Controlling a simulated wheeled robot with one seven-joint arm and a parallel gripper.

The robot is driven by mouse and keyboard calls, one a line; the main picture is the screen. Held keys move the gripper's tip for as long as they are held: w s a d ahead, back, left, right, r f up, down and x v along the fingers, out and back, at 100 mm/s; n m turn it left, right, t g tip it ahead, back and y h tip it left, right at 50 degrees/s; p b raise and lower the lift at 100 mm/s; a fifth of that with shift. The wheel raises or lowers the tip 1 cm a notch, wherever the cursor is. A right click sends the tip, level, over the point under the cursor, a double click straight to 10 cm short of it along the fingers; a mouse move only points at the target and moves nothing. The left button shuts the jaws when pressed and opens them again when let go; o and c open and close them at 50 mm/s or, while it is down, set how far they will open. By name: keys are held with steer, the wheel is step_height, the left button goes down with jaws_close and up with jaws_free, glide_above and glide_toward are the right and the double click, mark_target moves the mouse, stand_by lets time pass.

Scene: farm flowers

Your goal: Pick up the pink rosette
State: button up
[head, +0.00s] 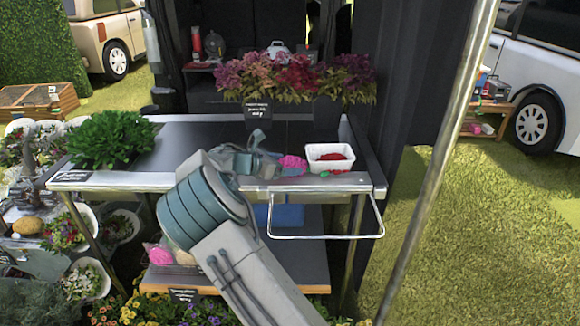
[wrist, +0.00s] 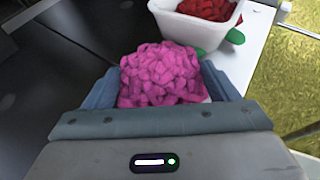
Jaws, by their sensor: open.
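The pink rosette (head: 292,164) lies on the table top near its right front part, left of a white tub. In the wrist view the pink rosette (wrist: 160,75) is a rounded, ruffled cluster. My gripper (wrist: 158,88) is open, with one finger on each side of the rosette. Whether the fingers touch it cannot be told. In the head view my gripper (head: 272,163) is low over the table, just left of the rosette, and partly hides it.
The white tub (head: 314,153) holds something red; it also shows in the wrist view (wrist: 185,28). Green pieces lie beside the tub. A leafy green plant (head: 112,138) stands at the table's left end. Purple and red flowers (head: 290,78) are behind. A metal rail (head: 325,237) juts from the front.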

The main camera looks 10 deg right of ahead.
steer(key=shift+w+d+f, duration=0.15)
steer(key=shift+d, duration=0.15)
steer(key=c, duration=1.1)
steer(key=shift+o, duration=0.2)
